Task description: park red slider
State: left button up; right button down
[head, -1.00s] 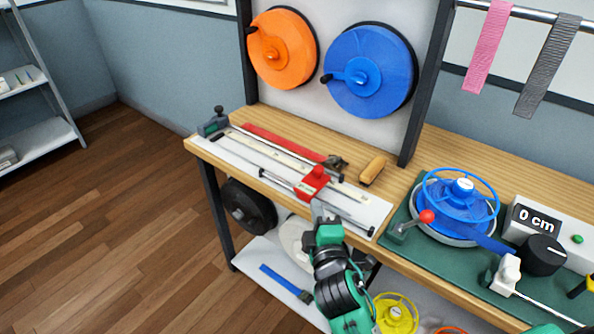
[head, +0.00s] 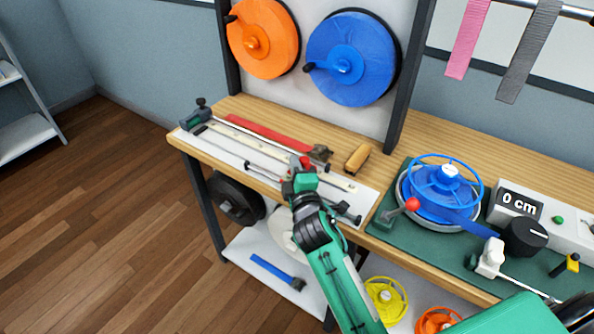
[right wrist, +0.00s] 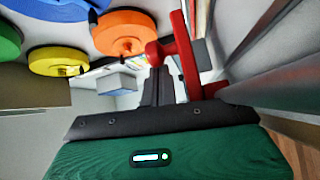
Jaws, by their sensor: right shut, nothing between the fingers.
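The red slider sits on the rail (head: 258,149) along the white plate on the bench. In the head view only its red top (head: 305,162) shows; my right gripper hides the rest. My right gripper (head: 300,183) is shut and empty, close at the slider's near side. In the right wrist view the dark closed fingers (right wrist: 159,85) stand right beside the red slider (right wrist: 187,58). I cannot tell whether they touch. My left gripper is not in view.
A red strap (head: 265,132) lies behind the rail, with a wooden-handled tool (head: 357,158) to its right. A blue-wheeled winder (head: 440,187) and a "0 cm" display (head: 519,202) stand further right. Orange (head: 263,38) and blue (head: 350,62) reels hang on the panel.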

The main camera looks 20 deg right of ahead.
aim_at(306, 163)
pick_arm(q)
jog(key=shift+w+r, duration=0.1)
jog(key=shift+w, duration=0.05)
pick_arm(e)
jog(key=shift+s, duration=0.1)
jog(key=shift+s+d, duration=0.2)
jog(key=shift+d, duration=0.05)
jog(key=shift+s+d+p, duration=0.75)
jog(key=shift+s+d, duration=0.2)
jog(key=shift+s, duration=0.3)
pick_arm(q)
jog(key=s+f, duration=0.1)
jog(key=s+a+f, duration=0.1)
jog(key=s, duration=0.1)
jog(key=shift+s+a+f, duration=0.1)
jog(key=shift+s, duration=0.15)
